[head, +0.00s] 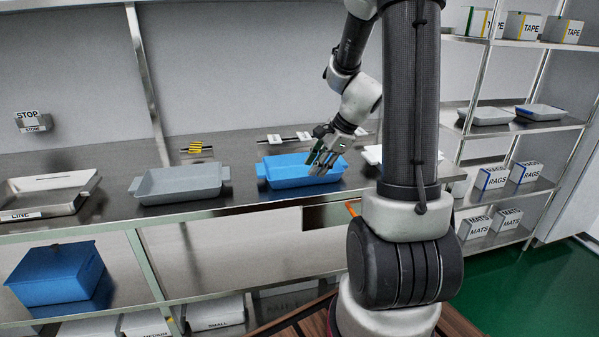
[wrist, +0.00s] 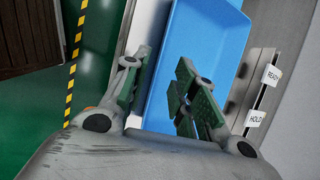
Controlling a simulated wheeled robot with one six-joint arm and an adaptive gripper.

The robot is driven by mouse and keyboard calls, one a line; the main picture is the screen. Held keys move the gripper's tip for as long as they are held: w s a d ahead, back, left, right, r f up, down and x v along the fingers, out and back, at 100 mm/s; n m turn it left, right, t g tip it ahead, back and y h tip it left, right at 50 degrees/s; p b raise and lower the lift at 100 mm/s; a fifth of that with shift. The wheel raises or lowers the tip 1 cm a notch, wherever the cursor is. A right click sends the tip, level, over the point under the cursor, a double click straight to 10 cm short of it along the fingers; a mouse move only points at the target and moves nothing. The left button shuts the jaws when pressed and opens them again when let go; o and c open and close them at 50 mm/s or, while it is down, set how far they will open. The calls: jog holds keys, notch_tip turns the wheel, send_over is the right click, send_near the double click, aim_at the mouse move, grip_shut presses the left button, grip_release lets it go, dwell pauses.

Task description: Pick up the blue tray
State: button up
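The blue tray (head: 290,172) sits on the steel counter, left of centre-right in the head view, with its left handle showing. My gripper (head: 319,166) is over the tray's right part and hides some of it. In the wrist view, the blue tray (wrist: 208,42) runs up the middle. My gripper (wrist: 163,72) is open there, with one finger over the tray's inside and the other beyond its long edge. Nothing shows held between the fingers. I cannot tell whether a finger touches the tray.
A grey tray (head: 180,184) stands left of the blue tray, and a metal tray (head: 48,195) lies farther left. A blue bin (head: 58,276) is on the lower shelf. READY (wrist: 272,75) and HOLD (wrist: 256,118) labels are beside the blue tray. Stocked shelves (head: 520,125) stand right.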

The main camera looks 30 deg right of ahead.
jog(key=x, duration=0.5)
jog(key=shift+d+f, duration=0.1)
jog(key=shift+f, duration=0.15)
grip_shut()
